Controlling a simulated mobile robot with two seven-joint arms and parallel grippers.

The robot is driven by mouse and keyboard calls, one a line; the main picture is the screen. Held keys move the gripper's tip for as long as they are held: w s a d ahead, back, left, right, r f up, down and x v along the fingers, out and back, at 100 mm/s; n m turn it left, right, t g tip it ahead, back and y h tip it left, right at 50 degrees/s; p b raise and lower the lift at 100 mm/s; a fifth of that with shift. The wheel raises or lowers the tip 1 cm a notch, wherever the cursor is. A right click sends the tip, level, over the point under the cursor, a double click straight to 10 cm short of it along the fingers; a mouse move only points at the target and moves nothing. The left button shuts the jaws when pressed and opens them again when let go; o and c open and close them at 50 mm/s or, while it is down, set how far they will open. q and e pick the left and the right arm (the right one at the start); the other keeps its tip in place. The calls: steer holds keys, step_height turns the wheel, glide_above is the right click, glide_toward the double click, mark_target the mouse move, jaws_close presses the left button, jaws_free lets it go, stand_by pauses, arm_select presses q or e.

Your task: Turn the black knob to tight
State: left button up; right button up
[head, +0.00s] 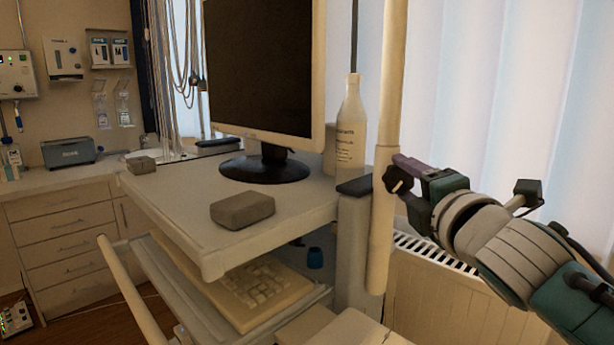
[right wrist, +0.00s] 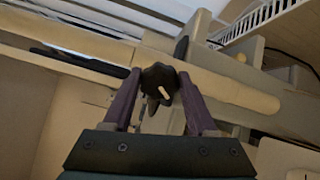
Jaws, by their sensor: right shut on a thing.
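The black knob (head: 396,180) sits on the side of the beige vertical pole (head: 384,165). It is a dark lobed knob with a white mark. My right gripper (head: 404,172) reaches it from the right, its purple fingers at the knob. In the right wrist view, the knob (right wrist: 158,84) lies between the two purple fingertips (right wrist: 158,90), and the gripper is shut on it. The white mark on the knob's face points down and to the right in the right wrist view. My left gripper is not in view.
A keyboard (head: 255,285) lies on the shelf below. A radiator (head: 430,250) stands behind my right arm.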

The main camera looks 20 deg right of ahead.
steer(key=shift+m, duration=1.3)
steer(key=o, duration=1.4)
steer(key=shift+f, duration=0.1)
steer(key=shift+c, duration=0.2)
steer(key=shift+s, duration=0.1)
steer(key=v, duration=0.9)
steer(key=shift+s+b, duration=0.35)
steer(key=shift+s, duration=0.05)
steer(key=shift+a+m, duration=0.15)
steer(key=shift+m, duration=0.15)
